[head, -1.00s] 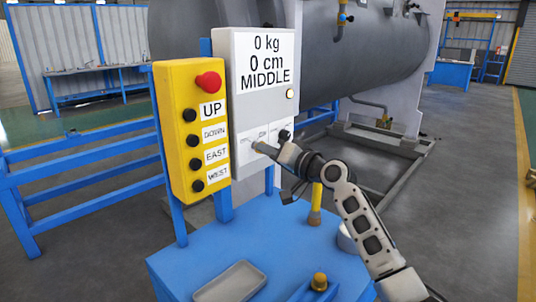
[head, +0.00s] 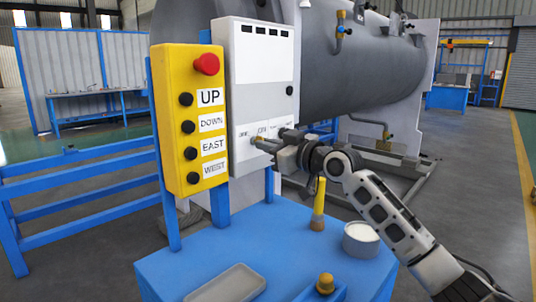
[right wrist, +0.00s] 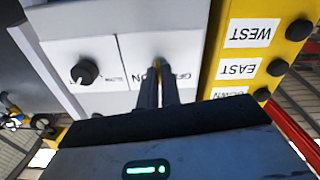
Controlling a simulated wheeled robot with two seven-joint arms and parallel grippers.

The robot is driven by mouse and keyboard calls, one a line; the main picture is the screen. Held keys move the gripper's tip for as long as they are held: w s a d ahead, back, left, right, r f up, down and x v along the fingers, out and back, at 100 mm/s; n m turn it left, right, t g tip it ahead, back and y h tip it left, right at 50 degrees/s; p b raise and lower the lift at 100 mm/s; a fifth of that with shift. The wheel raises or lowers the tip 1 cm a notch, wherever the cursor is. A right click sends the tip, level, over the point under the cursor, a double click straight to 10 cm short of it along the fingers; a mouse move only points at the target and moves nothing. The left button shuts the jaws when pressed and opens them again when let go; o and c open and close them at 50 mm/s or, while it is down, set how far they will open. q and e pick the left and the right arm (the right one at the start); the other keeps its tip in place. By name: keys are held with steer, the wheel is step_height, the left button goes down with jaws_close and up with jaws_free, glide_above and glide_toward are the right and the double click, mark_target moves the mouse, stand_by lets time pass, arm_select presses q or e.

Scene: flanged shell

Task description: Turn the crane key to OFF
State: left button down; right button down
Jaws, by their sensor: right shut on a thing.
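The crane key is mostly hidden by my fingers; a small yellowish part of it (right wrist: 157,63) shows between them in the right wrist view. It sits on the lower front of the light grey control box (head: 264,103), at a white label reading OFF and ON. My right gripper (head: 262,144) is shut on the key, and its fingers (right wrist: 158,80) reach up to the panel in the right wrist view. The box's display (head: 267,55) is blank, with only small dark squares along its top. My left gripper is not in view.
A black knob (right wrist: 84,71) is beside the key. A yellow button panel (head: 180,130) with a red button (head: 206,64) stands left of the box. A blue table (head: 205,250) below holds a grey tray (head: 228,284), a yellow-handled tool (head: 318,205) and a round white container (head: 361,238).

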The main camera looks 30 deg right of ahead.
steer(key=shift+n+b, duration=0.3)
steer(key=shift+n, duration=3.1)
steer(key=c, duration=1.6)
jaws_free()
steer(key=shift+s, duration=0.1)
